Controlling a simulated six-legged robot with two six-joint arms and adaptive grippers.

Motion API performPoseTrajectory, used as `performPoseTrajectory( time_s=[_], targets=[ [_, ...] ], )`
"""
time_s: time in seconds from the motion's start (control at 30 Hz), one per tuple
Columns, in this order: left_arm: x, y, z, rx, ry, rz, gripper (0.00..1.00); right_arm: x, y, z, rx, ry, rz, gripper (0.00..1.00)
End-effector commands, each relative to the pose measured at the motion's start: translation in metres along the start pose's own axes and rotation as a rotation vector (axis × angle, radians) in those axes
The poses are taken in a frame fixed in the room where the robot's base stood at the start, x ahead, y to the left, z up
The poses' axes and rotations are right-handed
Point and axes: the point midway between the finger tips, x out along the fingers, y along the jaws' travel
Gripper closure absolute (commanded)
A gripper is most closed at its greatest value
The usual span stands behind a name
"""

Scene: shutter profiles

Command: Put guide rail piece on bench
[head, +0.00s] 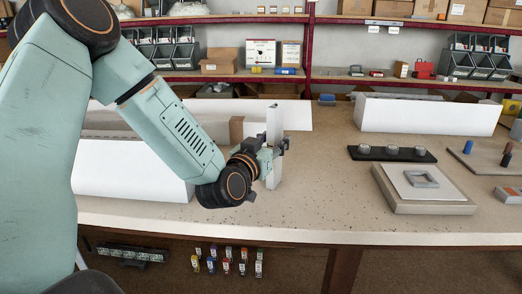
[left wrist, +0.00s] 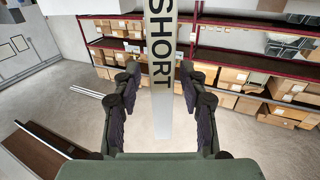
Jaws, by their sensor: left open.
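A pale guide rail piece (head: 273,125) stands upright at my left gripper (head: 280,147) in the head view, near the bench's front part. In the left wrist view the piece (left wrist: 161,110) bears the word SHORT and lies between the two dark fingers, with a gap on each side. My left gripper is open around it. The gripper hides part of the piece, and I cannot tell for sure whether its lower end touches the bench (head: 310,215). My right gripper is not in view.
Long white boxes stand on the bench at left (head: 130,172) and back right (head: 428,115). A brown block (head: 236,131) is behind the gripper. A grey plate with a square frame (head: 420,179) and a dark strip with round knobs (head: 392,154) lie right. The bench between is clear.

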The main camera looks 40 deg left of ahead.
Motion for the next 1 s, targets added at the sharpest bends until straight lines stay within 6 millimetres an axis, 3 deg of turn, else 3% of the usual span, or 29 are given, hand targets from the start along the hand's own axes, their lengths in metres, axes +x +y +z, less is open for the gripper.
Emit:
performPoseTrajectory(
  time_s=[0.2, 0.6, 1.0],
  targets=[
    [-0.038, 0.0, -0.002, -0.01, -0.002, -0.002, 0.57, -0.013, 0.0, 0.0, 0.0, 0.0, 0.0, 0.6],
    [-0.088, 0.0, -0.002, -0.006, -0.003, -0.002, 0.57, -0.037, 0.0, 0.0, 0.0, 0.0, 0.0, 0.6],
    [-0.106, 0.0, -0.001, -0.001, 0.001, 0.0, 0.57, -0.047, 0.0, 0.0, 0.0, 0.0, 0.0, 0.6]
  ],
)
